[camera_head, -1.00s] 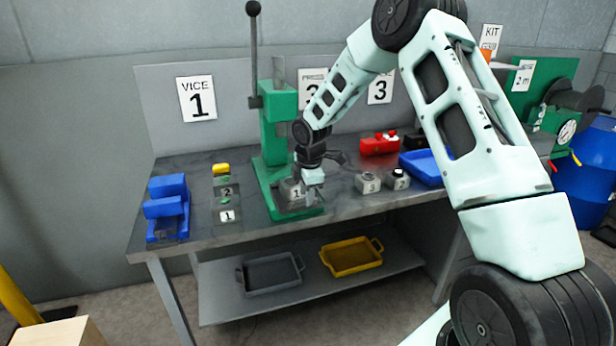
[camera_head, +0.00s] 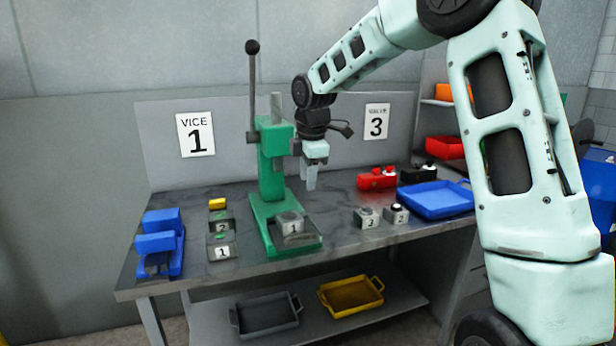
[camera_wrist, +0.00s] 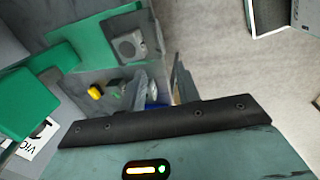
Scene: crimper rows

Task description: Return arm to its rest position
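My gripper (camera_head: 311,180) hangs in the air above the bench, right of the green arbor press (camera_head: 270,180) and clear of it. In the wrist view its two fingers (camera_wrist: 164,88) stand apart with a gap and nothing held between them. A grey block labelled 1 (camera_head: 291,227) sits on the press base; it also shows in the wrist view (camera_wrist: 129,46). My arm is bent and reaches in from the right, covering part of the back wall.
The press lever (camera_head: 252,95) stands tall beside my gripper. Grey (camera_head: 268,331) and yellow (camera_head: 352,311) trays lie on the lower shelf.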

